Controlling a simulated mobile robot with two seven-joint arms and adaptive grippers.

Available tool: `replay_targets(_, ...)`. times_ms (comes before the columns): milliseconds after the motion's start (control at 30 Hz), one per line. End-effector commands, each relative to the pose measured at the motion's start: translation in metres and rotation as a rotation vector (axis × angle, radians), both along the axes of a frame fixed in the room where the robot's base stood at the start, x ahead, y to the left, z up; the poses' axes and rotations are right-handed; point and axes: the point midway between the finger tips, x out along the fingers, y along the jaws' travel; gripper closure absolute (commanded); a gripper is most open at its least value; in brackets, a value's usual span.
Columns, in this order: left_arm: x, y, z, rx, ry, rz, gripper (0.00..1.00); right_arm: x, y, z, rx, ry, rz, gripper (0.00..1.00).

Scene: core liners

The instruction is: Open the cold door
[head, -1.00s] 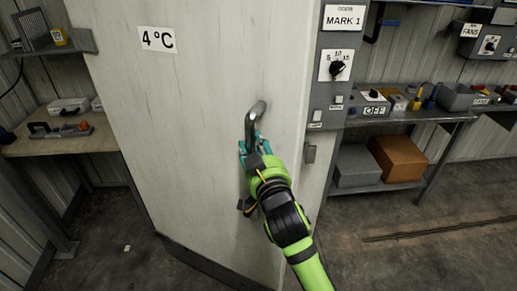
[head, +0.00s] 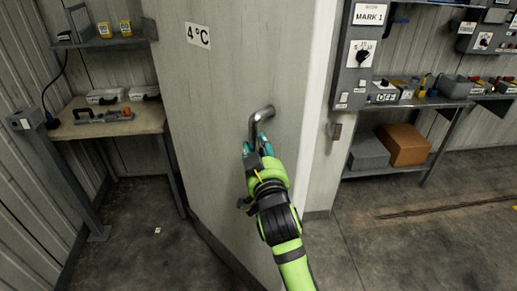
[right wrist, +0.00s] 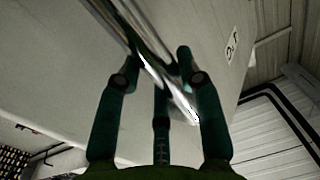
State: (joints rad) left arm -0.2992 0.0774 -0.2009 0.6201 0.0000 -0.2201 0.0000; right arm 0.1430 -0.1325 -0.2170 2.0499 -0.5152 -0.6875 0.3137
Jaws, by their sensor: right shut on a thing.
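The cold door (head: 225,110) is a tall pale panel with a "4 °C" label (head: 198,36). It stands at an angle, swung away from the frame (head: 321,100) on its right. A bent metal handle (head: 262,116) sticks out near its right side. My right gripper (head: 257,146) is shut on the lower part of the handle, and its fingers reach around the bar. In the right wrist view the fingers (right wrist: 160,85) are on both sides of the shiny handle (right wrist: 148,62). My left gripper is not in view.
A wooden bench (head: 110,122) with cases and a tool stands at the left, under a small shelf (head: 100,42). A control box marked "MARK 1" (head: 358,55) is right of the door frame. A metal shelf with a cardboard box (head: 404,144) stands further right. The floor in front is clear.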

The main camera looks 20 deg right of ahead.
Motion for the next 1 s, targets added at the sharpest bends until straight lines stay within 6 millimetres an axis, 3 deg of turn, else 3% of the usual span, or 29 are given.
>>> replay_targets(400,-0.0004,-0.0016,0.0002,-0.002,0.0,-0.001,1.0,0.0004,0.0026,0.0034,0.003,-0.009,0.006,1.0)
replay_targets(433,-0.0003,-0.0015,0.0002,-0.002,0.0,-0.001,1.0,0.0004,0.0026,0.0034,0.003,-0.009,0.006,0.52)
replay_targets(467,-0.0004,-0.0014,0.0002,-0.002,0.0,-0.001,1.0,0.0003,0.0026,0.0035,0.003,-0.009,0.006,0.4)
replay_targets(867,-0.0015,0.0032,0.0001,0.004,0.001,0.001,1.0,0.0,0.0018,0.0015,0.003,-0.004,0.004,0.39)
replay_targets(1000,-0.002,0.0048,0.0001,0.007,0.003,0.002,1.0,-0.0094,0.0027,0.0008,0.004,-0.003,0.005,0.39)
